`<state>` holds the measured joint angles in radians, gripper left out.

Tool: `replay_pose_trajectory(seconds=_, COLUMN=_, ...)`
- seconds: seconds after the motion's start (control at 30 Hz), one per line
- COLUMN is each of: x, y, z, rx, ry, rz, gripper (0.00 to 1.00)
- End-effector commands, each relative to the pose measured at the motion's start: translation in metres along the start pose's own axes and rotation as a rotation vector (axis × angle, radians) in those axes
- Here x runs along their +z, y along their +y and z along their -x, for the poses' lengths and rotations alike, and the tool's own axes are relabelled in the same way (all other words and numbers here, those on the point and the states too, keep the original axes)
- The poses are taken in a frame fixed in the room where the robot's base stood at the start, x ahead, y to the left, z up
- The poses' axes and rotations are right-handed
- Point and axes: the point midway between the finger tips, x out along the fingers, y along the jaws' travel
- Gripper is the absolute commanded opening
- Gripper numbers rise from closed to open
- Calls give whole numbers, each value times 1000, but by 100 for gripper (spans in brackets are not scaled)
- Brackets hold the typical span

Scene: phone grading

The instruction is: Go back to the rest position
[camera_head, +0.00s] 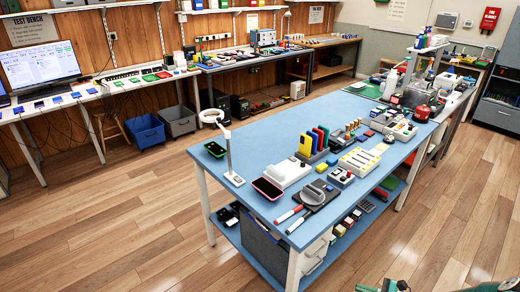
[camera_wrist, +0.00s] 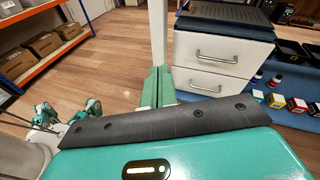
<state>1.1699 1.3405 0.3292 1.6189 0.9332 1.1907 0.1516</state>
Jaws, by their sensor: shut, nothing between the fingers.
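My gripper (camera_wrist: 157,87) shows in the wrist view as two green fingers side by side at the centre, shut with nothing between them. The fingers stand beyond the dark padded edge of my own teal body, which fills the bottom of that view. A white post rises behind the fingertips, and a white drawer unit (camera_wrist: 222,55) is to their right. In the head view I cannot make out my gripper; only small teal and dark parts of me show at the bottom right edge.
The blue workbench (camera_head: 258,143) holds a ring lamp (camera_head: 228,150), phones and tools. A blue bin (camera_head: 146,131) and grey bin (camera_head: 179,121) stand by the wall. Orange shelving (camera_wrist: 62,48) is left in the wrist view. Wooden floor is open around the bench.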

Motion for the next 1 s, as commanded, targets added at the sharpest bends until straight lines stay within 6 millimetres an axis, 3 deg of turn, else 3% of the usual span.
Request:
replay_pose_trajectory(seconds=0.1, x=38, y=-8, z=-5, rx=127, ry=70, rz=103, gripper=0)
replay_pose_trajectory(seconds=0.47, x=150, y=-9, z=-21, rx=479, ry=279, rz=425, gripper=0)
replay_pose_trajectory(seconds=0.77, x=245, y=6, z=-32, rx=719, ry=437, rz=714, gripper=0)
replay_pose_trajectory(seconds=1.0, x=318, y=28, z=-36, rx=868, ry=553, rz=960, gripper=0)
